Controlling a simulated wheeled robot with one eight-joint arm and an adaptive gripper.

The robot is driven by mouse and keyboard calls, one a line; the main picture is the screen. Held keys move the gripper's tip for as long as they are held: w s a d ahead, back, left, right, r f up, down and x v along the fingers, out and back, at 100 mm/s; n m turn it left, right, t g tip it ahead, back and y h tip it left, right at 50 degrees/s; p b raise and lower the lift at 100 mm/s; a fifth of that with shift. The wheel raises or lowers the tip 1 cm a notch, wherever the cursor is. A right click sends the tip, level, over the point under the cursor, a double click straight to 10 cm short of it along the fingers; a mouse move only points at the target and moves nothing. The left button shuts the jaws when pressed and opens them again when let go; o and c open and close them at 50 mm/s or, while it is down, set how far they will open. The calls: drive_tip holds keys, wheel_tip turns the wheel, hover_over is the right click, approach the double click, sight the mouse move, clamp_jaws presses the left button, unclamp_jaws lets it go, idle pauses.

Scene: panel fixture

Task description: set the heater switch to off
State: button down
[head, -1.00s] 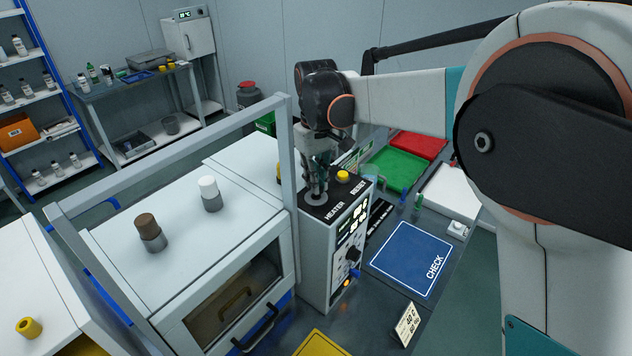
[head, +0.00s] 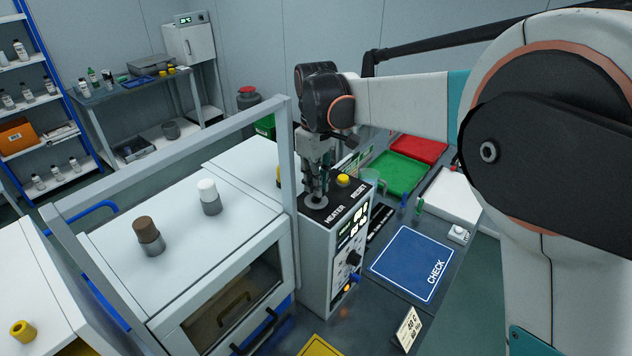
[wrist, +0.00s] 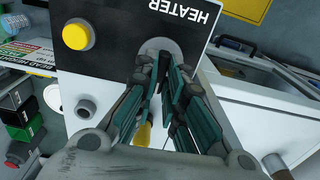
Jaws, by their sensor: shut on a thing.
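The heater switch's round grey base (head: 317,201) shows on the black top of the control box (head: 320,250), beside the label HEATER. My gripper (head: 315,193) points straight down over it, with its fingertips at the switch. In the wrist view the grey base (wrist: 158,46) lies just beyond the fingertips of my gripper (wrist: 164,70). The fingers are close together and shut on the heater switch. The lever itself is hidden between them, so its position cannot be read.
A yellow reset button (head: 343,180) sits close to the right of my gripper and shows in the wrist view (wrist: 77,36). A grey frame post (head: 290,200) stands close on the left. A blue CHECK mat (head: 410,262) lies clear at right.

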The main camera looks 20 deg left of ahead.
drive_tip(key=c, duration=1.7)
unclamp_jaws()
wheel_tip(320, 180, up, 12)
drive_tip(key=shift+r, duration=0.1)
